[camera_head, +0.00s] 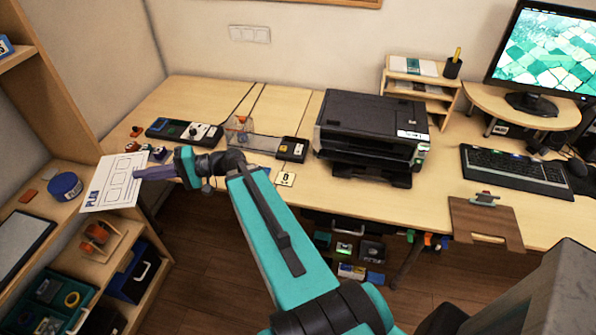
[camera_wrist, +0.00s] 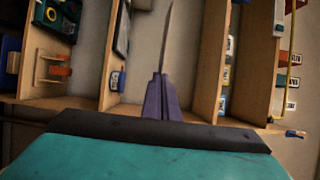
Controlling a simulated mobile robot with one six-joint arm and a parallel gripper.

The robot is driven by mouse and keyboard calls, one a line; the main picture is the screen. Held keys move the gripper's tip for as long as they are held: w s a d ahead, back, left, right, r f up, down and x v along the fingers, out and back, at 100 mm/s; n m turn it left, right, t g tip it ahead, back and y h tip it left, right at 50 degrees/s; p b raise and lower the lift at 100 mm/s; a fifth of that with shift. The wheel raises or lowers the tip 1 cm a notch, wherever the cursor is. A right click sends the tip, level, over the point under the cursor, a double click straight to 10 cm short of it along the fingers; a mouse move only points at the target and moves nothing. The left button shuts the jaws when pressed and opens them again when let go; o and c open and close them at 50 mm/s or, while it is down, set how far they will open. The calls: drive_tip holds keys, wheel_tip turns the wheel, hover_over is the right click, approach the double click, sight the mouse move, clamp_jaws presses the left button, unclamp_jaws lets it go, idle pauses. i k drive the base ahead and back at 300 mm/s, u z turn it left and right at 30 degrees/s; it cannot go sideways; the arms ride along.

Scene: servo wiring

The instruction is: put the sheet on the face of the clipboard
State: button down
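The white sheet (camera_head: 108,184), printed with "PLAN" and box outlines, is in my gripper at the left in the head view. My gripper's purple fingers (camera_head: 142,173) are shut on its right edge. In the wrist view the fingers (camera_wrist: 162,98) stand together and the sheet (camera_wrist: 167,38) shows nearly edge-on as a thin line above them. The brown clipboard (camera_head: 482,230) lies at the front edge of the desk on the right, with a metal clip (camera_head: 484,199) at its far edge.
A printer (camera_head: 370,130) stands on the desk between my gripper and the clipboard. A keyboard (camera_head: 515,172) lies just behind the clipboard. A wooden shelf unit (camera_head: 120,245) with a blue round tub (camera_head: 65,186) is beside and below the sheet.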

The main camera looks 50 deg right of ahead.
sight(485, 225)
drive_tip(key=z, duration=0.05)
drive_tip(key=i, duration=0.6)
drive_tip(key=z, duration=0.5)
drive_tip(key=i, duration=0.5)
drive_tip(key=z, duration=4.8)
drive_tip(key=i, duration=0.1)
drive_tip(key=u, duration=3.2)
